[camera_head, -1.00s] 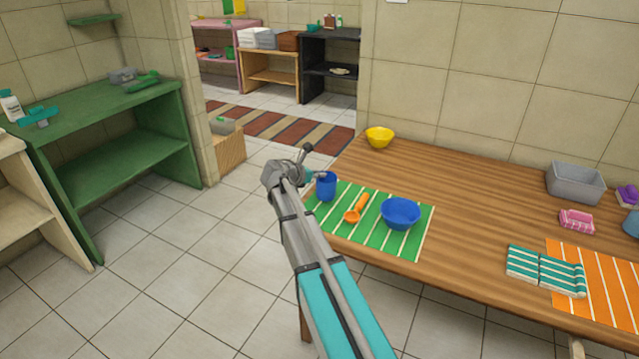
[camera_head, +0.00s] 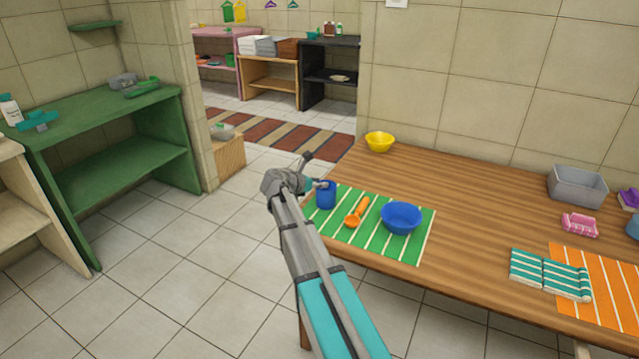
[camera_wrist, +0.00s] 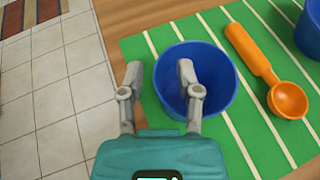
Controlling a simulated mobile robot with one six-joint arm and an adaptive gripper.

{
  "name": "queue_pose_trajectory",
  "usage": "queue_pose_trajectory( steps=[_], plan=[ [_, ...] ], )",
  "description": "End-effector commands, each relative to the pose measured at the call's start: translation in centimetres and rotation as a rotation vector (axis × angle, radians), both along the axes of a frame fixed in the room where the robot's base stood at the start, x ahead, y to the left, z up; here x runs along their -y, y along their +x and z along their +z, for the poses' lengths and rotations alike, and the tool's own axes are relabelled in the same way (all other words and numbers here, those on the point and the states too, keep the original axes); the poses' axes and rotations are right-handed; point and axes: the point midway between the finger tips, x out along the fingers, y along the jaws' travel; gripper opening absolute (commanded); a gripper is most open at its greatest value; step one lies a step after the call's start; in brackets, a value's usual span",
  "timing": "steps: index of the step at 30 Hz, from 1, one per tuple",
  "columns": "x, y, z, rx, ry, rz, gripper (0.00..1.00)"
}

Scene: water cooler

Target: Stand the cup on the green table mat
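The blue cup (camera_head: 326,196) stands upright at the back left part of the green striped mat (camera_head: 375,243), close to its left edge. In the wrist view the cup (camera_wrist: 222,88) is seen from above and looks empty; its base is hidden. My gripper (camera_head: 322,184) is at the cup's rim. In the wrist view my gripper (camera_wrist: 160,75) has its fingers apart, one outside the cup's left wall and one over its opening, with a gap to the wall.
An orange scoop (camera_head: 357,213) and a blue bowl (camera_head: 402,217) lie on the mat, right of the cup. A yellow bowl (camera_head: 380,142) stands at the wooden table's back left. A folded striped cloth (camera_head: 550,275) lies by an orange mat (camera_head: 605,285). The table's middle is clear.

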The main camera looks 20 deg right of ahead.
Motion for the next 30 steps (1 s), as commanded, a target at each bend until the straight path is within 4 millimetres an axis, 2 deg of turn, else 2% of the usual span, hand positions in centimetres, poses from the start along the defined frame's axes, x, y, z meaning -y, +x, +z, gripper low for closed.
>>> queue_pose_trajectory(
  steps=[10,14,20,30],
  plan=[
    [0.0,0.0,0.2,0.0,0.0,0.0,0.45],
    [-0.8,-0.2,0.5,-0.001,0.0,0.001,0.45],
    [-2.8,-0.9,1.6,0.0,0.0,0.002,0.45],
    [-7.6,-2.4,3.8,0.0,0.0,0.002,0.45]
  ],
)
